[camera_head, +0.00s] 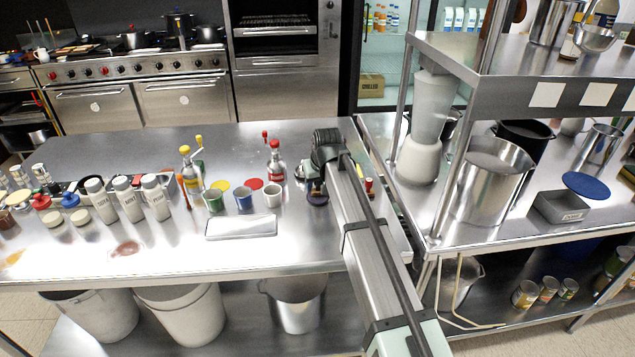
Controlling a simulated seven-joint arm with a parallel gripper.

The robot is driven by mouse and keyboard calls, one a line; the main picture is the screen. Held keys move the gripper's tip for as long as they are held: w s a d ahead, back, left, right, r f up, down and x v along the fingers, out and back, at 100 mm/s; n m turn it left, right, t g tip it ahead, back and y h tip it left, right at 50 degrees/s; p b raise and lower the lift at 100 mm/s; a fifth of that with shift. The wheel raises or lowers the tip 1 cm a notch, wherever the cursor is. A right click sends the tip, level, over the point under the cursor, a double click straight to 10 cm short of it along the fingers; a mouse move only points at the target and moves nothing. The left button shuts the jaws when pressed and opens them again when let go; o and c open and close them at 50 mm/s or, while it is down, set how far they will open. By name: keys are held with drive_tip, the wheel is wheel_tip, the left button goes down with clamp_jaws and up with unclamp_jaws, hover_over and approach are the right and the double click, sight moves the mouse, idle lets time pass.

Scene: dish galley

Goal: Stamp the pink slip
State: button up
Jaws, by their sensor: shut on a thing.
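My gripper (316,182) is at the right part of the steel counter (300,245), pointing down beside the cups. It is shut on a small dark thing, mostly hidden by the jaws; I cannot tell for sure that it is a stamp. A dark purple round thing (317,200) shows directly below the jaws; I cannot tell if they touch. A small red-topped thing (369,186) stands just right of my arm. I cannot make out a pink slip for certain. A flat pinkish patch (127,248) lies at the counter's front left, well away from my gripper.
Green, blue and white cups (272,198) stand left of my gripper, with red and yellow discs behind. A flat silver tray (241,227) lies in front. White labelled bottles (128,200) stand left. The counter's front strip is mostly clear.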

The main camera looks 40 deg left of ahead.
drive_tip(key=shift+f, duration=0.55)
idle(1.4)
drive_tip(key=shift+r, duration=0.15)
drive_tip(key=shift+r, duration=3.4)
